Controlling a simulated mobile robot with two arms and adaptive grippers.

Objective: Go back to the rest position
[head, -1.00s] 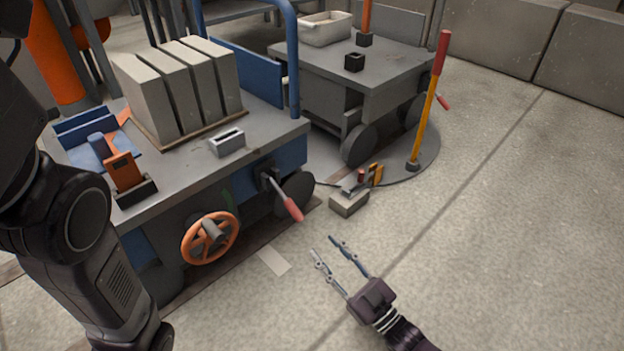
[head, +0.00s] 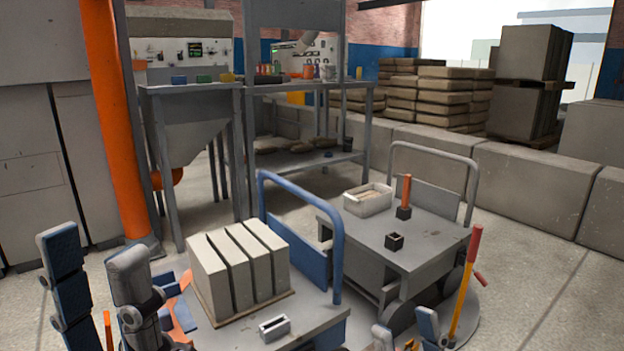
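My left gripper (head: 92,243) rises at the lower left of the head view, close to the camera. Its two fingers point up and stand apart, with nothing seen between them. My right gripper (head: 405,322) shows only as two fingertips at the bottom edge, right of centre. They are apart, with nothing seen held; the rest of it is out of frame.
A blue-handled cart (head: 333,318) carries upright grey slabs (head: 238,268) and a small metal box mould (head: 274,327). A second cart (head: 432,250) holds a pale tub (head: 367,199). A red-and-yellow lever (head: 467,285) stands right. An orange post (head: 112,120) rises left. Open floor lies far right.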

